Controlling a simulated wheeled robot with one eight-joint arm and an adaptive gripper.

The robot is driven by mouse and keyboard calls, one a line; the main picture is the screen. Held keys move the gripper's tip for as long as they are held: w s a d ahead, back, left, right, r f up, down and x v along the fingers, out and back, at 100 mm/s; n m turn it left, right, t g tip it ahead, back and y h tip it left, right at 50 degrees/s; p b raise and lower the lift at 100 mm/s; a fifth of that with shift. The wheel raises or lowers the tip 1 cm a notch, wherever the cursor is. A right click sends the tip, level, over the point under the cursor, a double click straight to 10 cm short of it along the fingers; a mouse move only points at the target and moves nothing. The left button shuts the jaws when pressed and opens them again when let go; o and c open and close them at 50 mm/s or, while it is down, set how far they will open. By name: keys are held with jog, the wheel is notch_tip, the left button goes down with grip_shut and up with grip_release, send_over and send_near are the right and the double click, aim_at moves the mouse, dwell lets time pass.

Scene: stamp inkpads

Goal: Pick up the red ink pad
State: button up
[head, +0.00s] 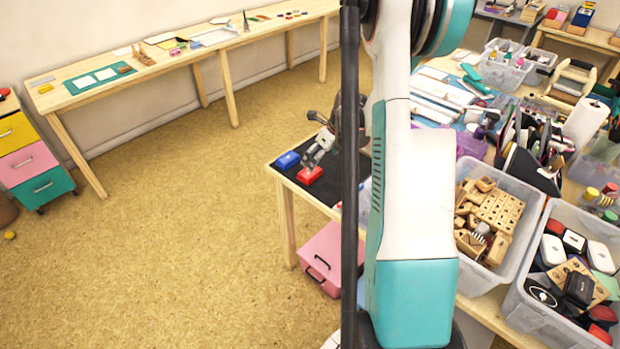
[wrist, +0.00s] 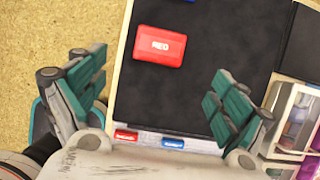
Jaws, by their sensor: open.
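The red ink pad (wrist: 160,47), a flat red block with white lettering reading RED, lies on a dark mat (wrist: 200,85) in the wrist view. It also shows in the head view (head: 309,176) near the left edge of the table, beside a blue ink pad (head: 287,160). My gripper (wrist: 152,97) is open, with its teal-padded fingers wide apart. The pad lies ahead of the fingertips and between their lines, not gripped. In the head view my gripper (head: 316,162) is just over or beside the red pad; the gap is too small to judge.
A small red item (wrist: 126,136) and a small blue item (wrist: 173,143) sit along the mat's near edge. The table's wooden edge (wrist: 122,70) is close on the left, with floor beyond. Clear bins (head: 490,225) of blocks and stamps stand to the right.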

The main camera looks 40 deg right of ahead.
aim_at(310, 175)
jog(key=b+x, duration=0.3)
jog(key=x, duration=0.6)
jog(key=shift+w+f+b, duration=0.15)
jog(key=shift+w+b, duration=0.15)
jog(key=c, duration=1.2)
